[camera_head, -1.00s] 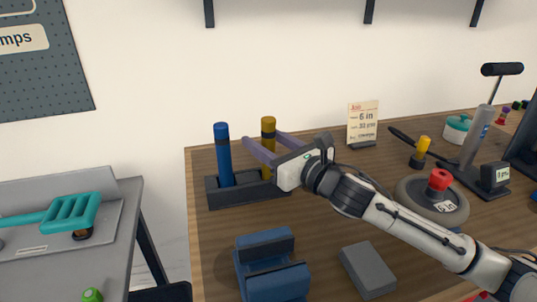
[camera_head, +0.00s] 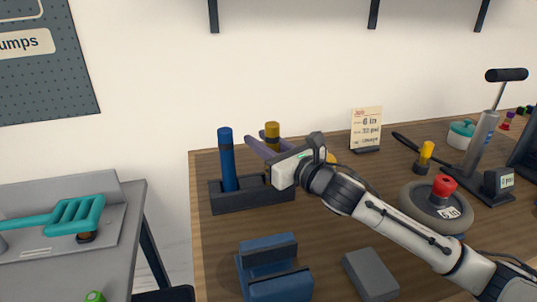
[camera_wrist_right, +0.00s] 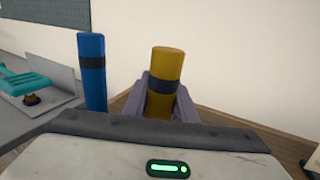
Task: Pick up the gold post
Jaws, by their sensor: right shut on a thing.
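The gold post (camera_head: 272,131) stands upright at the right side of a dark holder (camera_head: 240,199) on the wooden table. It has a dark band, and its lower part is hidden behind my gripper in the head view. My right gripper (camera_head: 267,147) is shut on the gold post, with one purple finger on each side. The right wrist view also shows the gold post (camera_wrist_right: 165,75) between the two fingers (camera_wrist_right: 164,103). My left gripper is not in view.
A blue post (camera_head: 227,158) stands in the same holder, just left of the gold one. A blue block-like stand (camera_head: 272,268) and a grey block (camera_head: 370,273) lie nearer the front. A sign card (camera_head: 366,127), a wheel (camera_head: 422,205) and a pump (camera_head: 484,140) stand to the right.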

